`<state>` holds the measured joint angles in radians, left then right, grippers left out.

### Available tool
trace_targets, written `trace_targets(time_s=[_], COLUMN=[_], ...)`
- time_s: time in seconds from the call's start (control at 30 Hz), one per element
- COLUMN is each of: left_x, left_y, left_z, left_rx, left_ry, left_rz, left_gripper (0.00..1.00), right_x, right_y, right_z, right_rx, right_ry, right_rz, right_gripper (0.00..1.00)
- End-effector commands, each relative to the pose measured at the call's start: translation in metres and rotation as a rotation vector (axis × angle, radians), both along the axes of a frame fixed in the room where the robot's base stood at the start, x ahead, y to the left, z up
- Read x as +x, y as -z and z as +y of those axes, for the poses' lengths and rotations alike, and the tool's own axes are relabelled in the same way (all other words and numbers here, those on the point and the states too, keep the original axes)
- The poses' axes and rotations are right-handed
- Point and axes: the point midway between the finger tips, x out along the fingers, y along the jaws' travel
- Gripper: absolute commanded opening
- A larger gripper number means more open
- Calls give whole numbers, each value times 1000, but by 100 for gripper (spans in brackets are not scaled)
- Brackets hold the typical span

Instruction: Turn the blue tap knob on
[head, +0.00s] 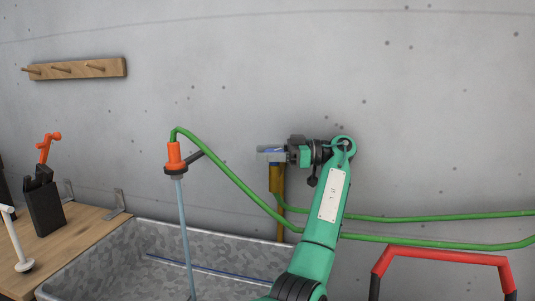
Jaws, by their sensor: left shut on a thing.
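The blue tap knob (271,149) is at the top of a brass-coloured tap post (276,180) in front of the grey wall. My left gripper (274,154) reaches it from the right and is shut on the knob. The fingers partly hide the knob, so its exact turn is hard to read. A green hose (230,172) runs from near the tap to an orange nozzle (175,158) on the left. A straight pale blue column, like water, comes down from the nozzle into a metal trough (120,261). My right gripper is out of view.
A wooden bench (60,233) at left holds a black holder (44,208) with an orange-handled tool and a white stand. A peg rail (78,68) hangs on the wall. A red frame (445,256) stands at lower right. Green hose lines run along the wall at right.

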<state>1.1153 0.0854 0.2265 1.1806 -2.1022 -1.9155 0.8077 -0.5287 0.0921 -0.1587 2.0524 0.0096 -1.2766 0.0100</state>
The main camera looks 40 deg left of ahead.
Motion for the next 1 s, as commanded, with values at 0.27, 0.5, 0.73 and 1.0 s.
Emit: trace_targets(time_s=[0.27, 0.5, 0.73, 1.0], left_x=[0, 0, 0, 0], left_y=[-1, -8, -53, -119], left_z=[0, 0, 1, 1], left_rx=[1, 1, 2, 1], left_ry=[1, 1, 1, 0], left_rz=[0, -1, -4, -3], left_gripper=[69, 69, 69, 69], right_x=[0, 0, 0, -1], right_y=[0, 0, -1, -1], right_z=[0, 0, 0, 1], right_rx=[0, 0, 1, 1], right_ry=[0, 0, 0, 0], right_rz=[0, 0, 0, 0], right_gripper=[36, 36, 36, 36])
